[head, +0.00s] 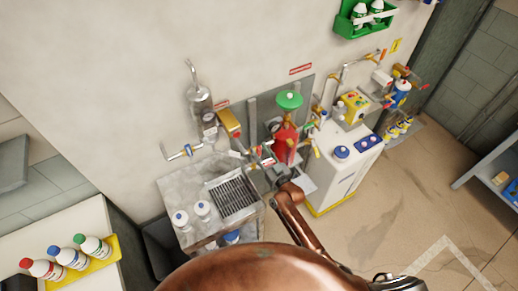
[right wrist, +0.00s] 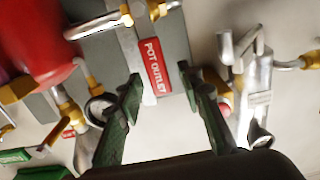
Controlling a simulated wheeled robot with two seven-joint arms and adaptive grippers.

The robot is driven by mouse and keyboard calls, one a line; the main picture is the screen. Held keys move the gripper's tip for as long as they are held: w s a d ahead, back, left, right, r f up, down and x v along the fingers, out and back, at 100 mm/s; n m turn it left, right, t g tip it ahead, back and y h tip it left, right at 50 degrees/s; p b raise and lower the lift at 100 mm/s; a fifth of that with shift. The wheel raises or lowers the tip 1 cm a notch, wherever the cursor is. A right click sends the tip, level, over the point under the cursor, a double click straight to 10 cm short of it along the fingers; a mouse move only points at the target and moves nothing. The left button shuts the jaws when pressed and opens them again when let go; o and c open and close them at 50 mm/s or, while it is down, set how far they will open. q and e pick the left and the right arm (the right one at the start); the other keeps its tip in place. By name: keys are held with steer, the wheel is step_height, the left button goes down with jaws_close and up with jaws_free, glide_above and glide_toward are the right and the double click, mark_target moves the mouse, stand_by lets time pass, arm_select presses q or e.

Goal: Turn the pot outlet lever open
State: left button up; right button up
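The red "POT OUTLET" label (right wrist: 152,65) is on a grey plate in the right wrist view, just beyond my fingertips. Beside it is a silver lever-like bar (right wrist: 95,27) with yellow fittings; I cannot tell for sure that it is the pot outlet lever. My right gripper (right wrist: 163,88) is open, its two green-black fingers spread with nothing between them. In the head view, my right gripper (head: 268,172) is at the pipework below the red vessel (head: 284,143), and it hides part of the fittings there. My left gripper is not in view.
A sink with a drain grate (head: 233,195) is left of my right gripper, with white bottles (head: 192,216) on its edge. A white cabinet (head: 345,170) stands to the right. A yellow tray (head: 85,264) of bottles is at lower left.

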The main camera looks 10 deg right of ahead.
steer(key=shift+w+a, duration=0.25)
steer(key=shift+w, duration=0.35)
jaws_close()
stand_by(0.4)
